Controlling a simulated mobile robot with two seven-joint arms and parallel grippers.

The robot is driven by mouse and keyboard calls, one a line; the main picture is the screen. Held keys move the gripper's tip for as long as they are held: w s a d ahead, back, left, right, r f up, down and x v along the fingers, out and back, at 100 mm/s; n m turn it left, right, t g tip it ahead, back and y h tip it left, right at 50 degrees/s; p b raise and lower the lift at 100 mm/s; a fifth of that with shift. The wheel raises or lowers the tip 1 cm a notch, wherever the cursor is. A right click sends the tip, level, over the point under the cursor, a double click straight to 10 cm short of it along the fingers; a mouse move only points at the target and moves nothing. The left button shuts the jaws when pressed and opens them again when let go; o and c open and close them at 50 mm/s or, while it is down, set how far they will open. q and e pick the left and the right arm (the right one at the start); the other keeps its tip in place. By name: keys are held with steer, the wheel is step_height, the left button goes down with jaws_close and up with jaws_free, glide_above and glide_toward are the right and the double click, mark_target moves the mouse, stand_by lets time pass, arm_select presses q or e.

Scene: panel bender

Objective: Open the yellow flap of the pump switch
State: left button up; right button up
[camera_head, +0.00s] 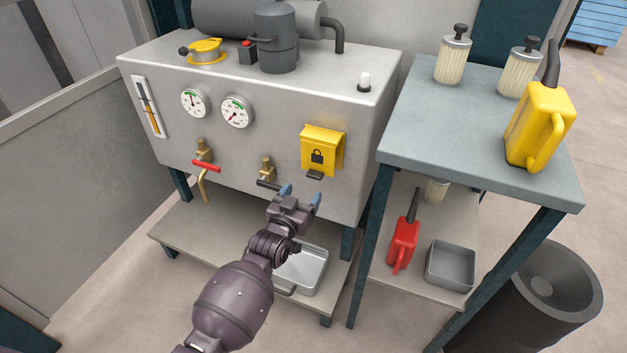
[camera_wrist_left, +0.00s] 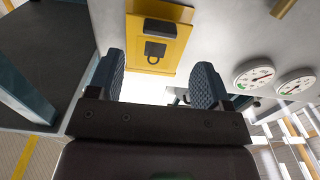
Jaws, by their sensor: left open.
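The yellow flap (camera_head: 329,143) is on the right part of the grey tank's front. It hangs down, closed over the switch, and has a black padlock mark and a dark tab (camera_head: 315,174) at its lower edge. The switch behind it is hidden. My left gripper (camera_head: 301,196) is open and empty, just below the flap and apart from it in the head view. In the left wrist view the flap (camera_wrist_left: 135,47) shows beyond the two open fingers (camera_wrist_left: 160,80), with its tab and padlock mark visible. My right gripper is not in view.
A dark-handled valve (camera_head: 267,172) sticks out just left of my left gripper, and a red-handled valve (camera_head: 206,165) is farther left. Two gauges (camera_head: 237,111) are on the tank front. A metal tray (camera_head: 303,272) lies on the shelf below. A side table (camera_head: 425,130) stands right.

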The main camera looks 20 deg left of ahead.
mark_target(313, 177)
arm_select(q)
steer(key=w, duration=0.3)
steer(key=w+b, duration=0.1)
steer(key=w, duration=0.2)
steer(key=shift+d+f, duration=0.1)
steer(key=shift+f, duration=0.1)
steer(key=shift+w+r+b, duration=0.15)
steer(key=shift+w+b, duration=0.15)
steer(key=shift+w, duration=0.05)
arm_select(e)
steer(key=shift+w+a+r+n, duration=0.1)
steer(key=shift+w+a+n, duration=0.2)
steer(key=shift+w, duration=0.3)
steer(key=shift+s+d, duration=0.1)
